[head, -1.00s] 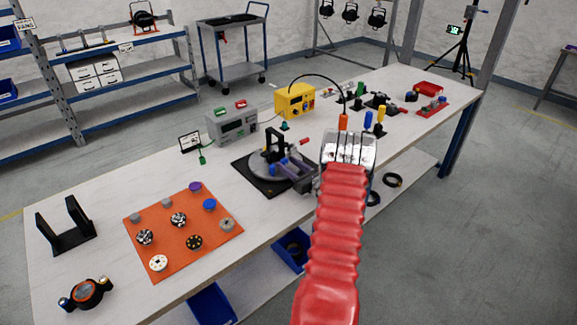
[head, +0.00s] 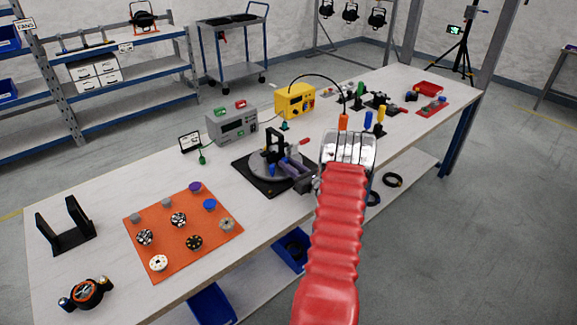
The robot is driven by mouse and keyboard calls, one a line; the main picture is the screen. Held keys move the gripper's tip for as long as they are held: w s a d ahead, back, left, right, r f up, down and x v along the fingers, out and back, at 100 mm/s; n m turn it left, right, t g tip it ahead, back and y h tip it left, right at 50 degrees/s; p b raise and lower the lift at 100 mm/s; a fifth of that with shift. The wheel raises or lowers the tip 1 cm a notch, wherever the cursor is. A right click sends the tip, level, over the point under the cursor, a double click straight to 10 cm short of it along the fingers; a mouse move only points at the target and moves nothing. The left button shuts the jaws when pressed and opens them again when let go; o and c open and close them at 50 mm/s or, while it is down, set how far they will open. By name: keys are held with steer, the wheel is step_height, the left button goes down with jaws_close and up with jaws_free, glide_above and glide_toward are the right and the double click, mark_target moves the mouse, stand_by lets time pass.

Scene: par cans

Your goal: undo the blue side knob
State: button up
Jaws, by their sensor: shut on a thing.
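A black fixture (head: 275,142) with a round grey plate stands on a dark base (head: 257,186) near the middle of the bench. A blue-violet part (head: 294,161), which looks like the blue side knob, shows on its right side, partly covered by my gripper. My gripper (head: 297,177) reaches in from the right, low beside the fixture, its dark fingers shut on the knob. The fingertips are small and the exact contact is hidden. My red-sleeved arm covers the bench's front edge there.
An orange mat (head: 160,217) with several discs and knobs lies to the left. A grey meter box (head: 231,123) and a yellow box (head: 296,101) stand behind the fixture. A red-handled part (head: 304,141) is close beyond it. Bare bench lies between mat and fixture.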

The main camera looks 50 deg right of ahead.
steer(key=shift+n, duration=3.1)
steer(key=o, duration=1.1)
steer(key=shift+a+f, duration=0.1)
